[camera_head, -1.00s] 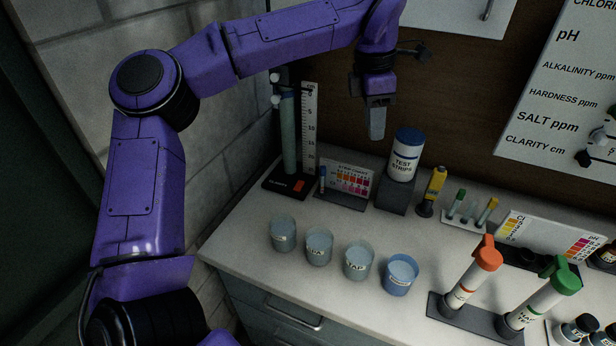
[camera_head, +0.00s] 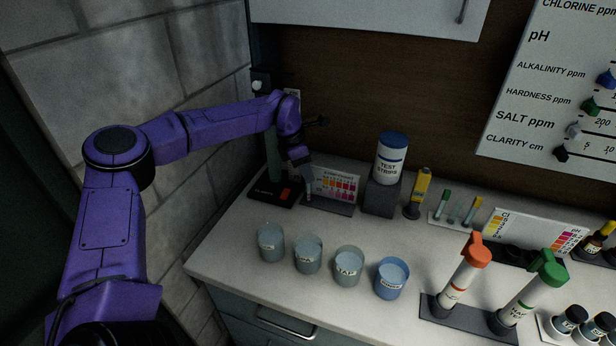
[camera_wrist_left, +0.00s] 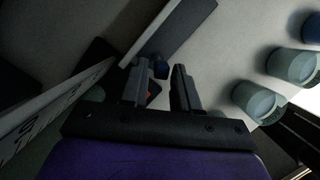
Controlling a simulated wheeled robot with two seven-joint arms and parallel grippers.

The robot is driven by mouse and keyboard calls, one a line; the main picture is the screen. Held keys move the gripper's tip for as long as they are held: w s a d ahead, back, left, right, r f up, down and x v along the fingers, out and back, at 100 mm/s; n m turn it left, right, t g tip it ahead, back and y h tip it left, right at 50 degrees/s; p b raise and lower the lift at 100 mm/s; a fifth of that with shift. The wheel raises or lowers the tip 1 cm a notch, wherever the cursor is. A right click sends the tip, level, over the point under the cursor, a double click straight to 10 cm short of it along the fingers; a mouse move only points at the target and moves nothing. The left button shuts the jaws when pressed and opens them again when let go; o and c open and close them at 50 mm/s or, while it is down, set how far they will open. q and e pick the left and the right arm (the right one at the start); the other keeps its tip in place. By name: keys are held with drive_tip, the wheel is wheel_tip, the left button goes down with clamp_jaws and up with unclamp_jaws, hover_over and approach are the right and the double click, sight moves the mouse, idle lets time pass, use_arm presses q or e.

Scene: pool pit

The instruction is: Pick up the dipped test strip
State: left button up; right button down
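The test strip (camera_head: 309,185) is a thin upright piece at the left end of the colour chart stand in the head view. Its upper end is hidden by my left gripper (camera_head: 301,158), which points down just above it. In the left wrist view my left gripper (camera_wrist_left: 158,76) has its two fingers apart. A small dark blue piece (camera_wrist_left: 161,68), apparently the top of the strip, shows between and just beyond the fingertips. I cannot tell whether a finger touches it. My right gripper is not in view.
The colour chart (camera_head: 335,184) stands right beside the strip. The ruled tube stand (camera_head: 268,193) is close on the left. The test strips bottle (camera_head: 391,158) stands on a dark block to the right. Several cups, including a blue one (camera_head: 391,279), line the counter front.

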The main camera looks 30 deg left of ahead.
use_arm(q)
drive_tip(key=shift+w+d+f, duration=0.1)
drive_tip(key=shift+d+f, duration=0.05)
drive_tip(key=shift+f, duration=0.05)
clamp_jaws()
